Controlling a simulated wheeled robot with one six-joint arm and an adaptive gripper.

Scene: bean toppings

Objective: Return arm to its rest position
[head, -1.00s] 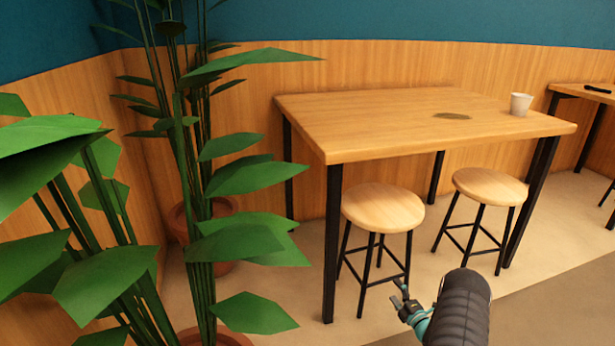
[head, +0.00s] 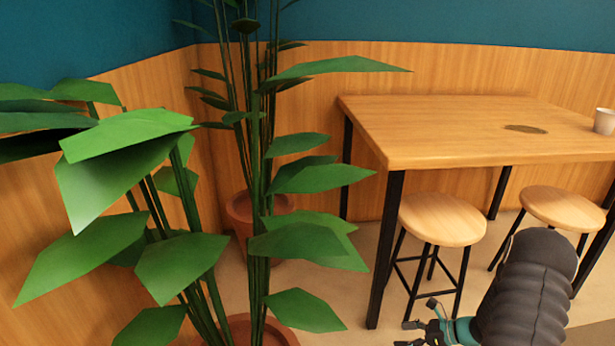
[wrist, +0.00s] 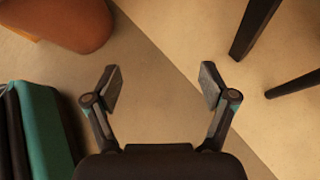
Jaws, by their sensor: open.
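My gripper (wrist: 160,88) is open and empty in the wrist view, its two fingers spread above the bare floor. In the head view my gripper (head: 420,328) shows small at the bottom, low in front of the table and stools, partly cut off by the frame edge. My dark arm is folded beside it at the lower right.
A wooden table (head: 455,122) with black legs stands at the right, with a white cup (head: 604,121) on it. Two round stools (head: 443,219) stand under its front edge. Tall potted plants (head: 130,165) fill the left. A terracotta pot (wrist: 70,22) shows at upper left in the wrist view.

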